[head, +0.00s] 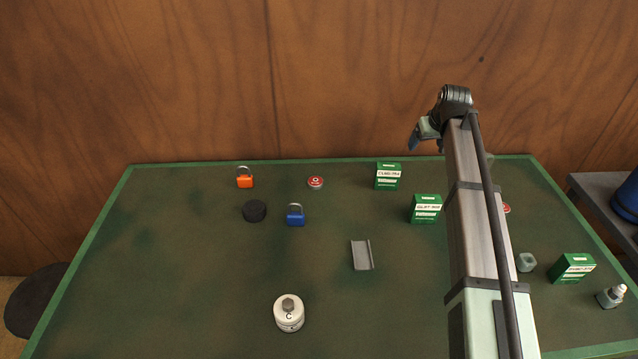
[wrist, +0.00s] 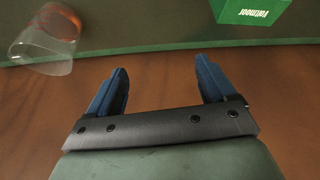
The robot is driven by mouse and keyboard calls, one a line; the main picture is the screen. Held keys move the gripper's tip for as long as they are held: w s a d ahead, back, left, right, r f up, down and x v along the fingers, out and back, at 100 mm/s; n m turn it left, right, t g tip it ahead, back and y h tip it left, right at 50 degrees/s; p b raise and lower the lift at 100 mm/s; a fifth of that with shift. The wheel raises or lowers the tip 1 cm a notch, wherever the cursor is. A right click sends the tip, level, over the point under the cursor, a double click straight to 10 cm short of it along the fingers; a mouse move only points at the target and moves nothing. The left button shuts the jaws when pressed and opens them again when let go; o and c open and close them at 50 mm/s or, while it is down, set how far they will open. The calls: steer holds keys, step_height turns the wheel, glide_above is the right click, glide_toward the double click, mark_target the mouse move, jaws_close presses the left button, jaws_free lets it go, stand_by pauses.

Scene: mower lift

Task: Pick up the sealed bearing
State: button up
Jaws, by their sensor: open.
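No thing is clearly marked as the sealed bearing. A small round red-and-white disc (head: 315,182) lies near the table's back edge in the head view. Another red disc (head: 507,208) shows partly behind my arm. I cannot tell whether either is the bearing. My gripper (head: 415,136) is high near the back edge, right of the first disc and apart from it. In the wrist view its blue fingers (wrist: 162,88) are spread with nothing between them. A clear, cup-like thing with a reddish end (wrist: 42,50) lies left of them.
Green boxes (head: 388,176) (head: 426,209) (head: 573,268) stand on the green table (head: 180,280). Also there are an orange padlock (head: 245,181), blue padlock (head: 296,218), black puck (head: 255,211), grey channel (head: 362,255), white weight (head: 289,315), hex nut (head: 526,262) and bottle (head: 611,297). The left front is clear.

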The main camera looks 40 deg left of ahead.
steer(key=s+a+n+g, duration=0.1)
steer(key=s+a, duration=0.9)
steer(key=s, duration=0.1)
steer(key=n+g, duration=0.1)
steer(key=n, duration=0.1)
glide_toward(316, 181)
steer(key=x, duration=0.2)
steer(key=shift+s+a+f, duration=0.15)
steer(key=shift+a+f, duration=0.1)
steer(key=shift+f, duration=0.1)
steer(key=shift+w+x, duration=0.1)
steer(key=shift+x, duration=1.25)
steer(key=shift+w+x, duration=0.15)
steer(key=shift+x, duration=1.2)
steer(key=shift+d, duration=0.1)
steer(key=c, duration=1.2)
